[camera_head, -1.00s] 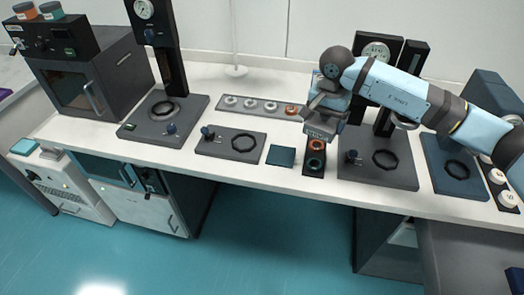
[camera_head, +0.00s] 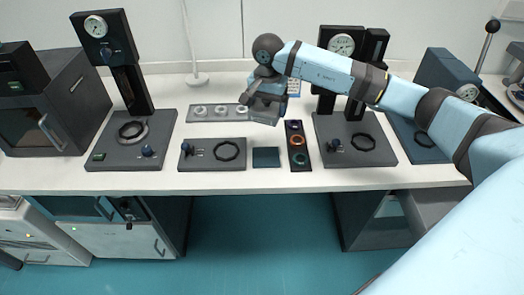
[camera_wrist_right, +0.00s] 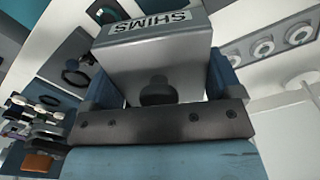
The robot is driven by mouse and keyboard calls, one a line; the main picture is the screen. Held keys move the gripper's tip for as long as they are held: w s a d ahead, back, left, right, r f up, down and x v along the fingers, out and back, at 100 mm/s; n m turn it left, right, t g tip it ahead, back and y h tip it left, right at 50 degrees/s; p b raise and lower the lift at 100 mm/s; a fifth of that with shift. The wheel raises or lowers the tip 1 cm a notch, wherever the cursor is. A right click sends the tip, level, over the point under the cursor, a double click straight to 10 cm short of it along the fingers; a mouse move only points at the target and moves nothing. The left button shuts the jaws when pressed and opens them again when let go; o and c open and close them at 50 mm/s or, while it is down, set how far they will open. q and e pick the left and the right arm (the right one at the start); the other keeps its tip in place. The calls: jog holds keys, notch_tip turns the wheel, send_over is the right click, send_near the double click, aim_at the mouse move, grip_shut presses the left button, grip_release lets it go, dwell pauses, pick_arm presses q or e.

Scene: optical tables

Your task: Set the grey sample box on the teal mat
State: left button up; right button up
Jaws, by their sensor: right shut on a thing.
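The grey sample box (camera_head: 264,109), labelled SHIMS, is in my right gripper (camera_head: 267,90), held above the bench. In the right wrist view the box (camera_wrist_right: 150,62) sits between the two blue fingers of the gripper (camera_wrist_right: 162,88), which are shut on it. The teal mat (camera_head: 266,157) lies flat and bare near the bench's front edge. In the head view the box appears just behind and above the mat. My left gripper is not in view.
A dark strip with coloured rings (camera_head: 297,142) lies just right of the mat. A grey plate with a black ring (camera_head: 210,155) lies to its left. A strip of pale rings (camera_head: 215,113) lies behind. A gauge stand (camera_head: 350,150) stands further right.

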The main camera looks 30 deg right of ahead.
aim_at(266, 155)
notch_tip(266, 155, down, 17)
jog(key=shift+f+p, duration=0.15)
jog(key=shift+p, duration=0.8)
